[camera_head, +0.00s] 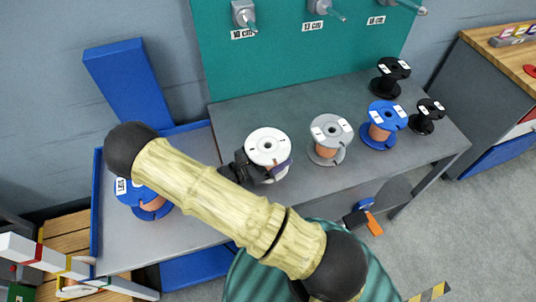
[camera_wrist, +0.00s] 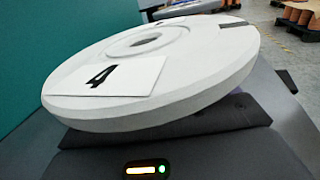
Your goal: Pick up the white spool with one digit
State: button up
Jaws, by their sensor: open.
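The white spool (camera_head: 268,141) stands on the grey table, left of the grey spool. In the wrist view its white upper disc (camera_wrist: 185,85) fills the middle, with a hole in its centre and a label with the single digit 4. My gripper (camera_head: 262,171) is at the near side of this spool, just below the upper disc. Its dark body also shows under the disc in the wrist view (camera_wrist: 165,140). The jaws are open. The spool's core and the fingertips are mostly hidden, so I cannot tell whether they touch.
On the grey table (camera_head: 300,195) stand a grey spool (camera_head: 331,130), a blue spool (camera_head: 384,118) and two black spools (camera_head: 391,72) (camera_head: 428,112). Another blue spool (camera_head: 150,205) is at the left, partly behind my arm. A green panel (camera_head: 280,60) with pegs rises behind the table.

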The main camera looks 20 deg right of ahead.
aim_at(273, 141)
jog(key=c, duration=1.5)
jog(key=shift+o, duration=0.2)
notch_tip(273, 141, up, 9)
jog(key=shift+s+r+p, duration=0.1)
jog(key=shift+r+p, duration=0.1)
jog(key=shift+p, duration=0.35)
jog(key=shift+r, duration=0.35)
jog(key=shift+w, duration=0.25)
jog(key=shift+d, duration=0.1)
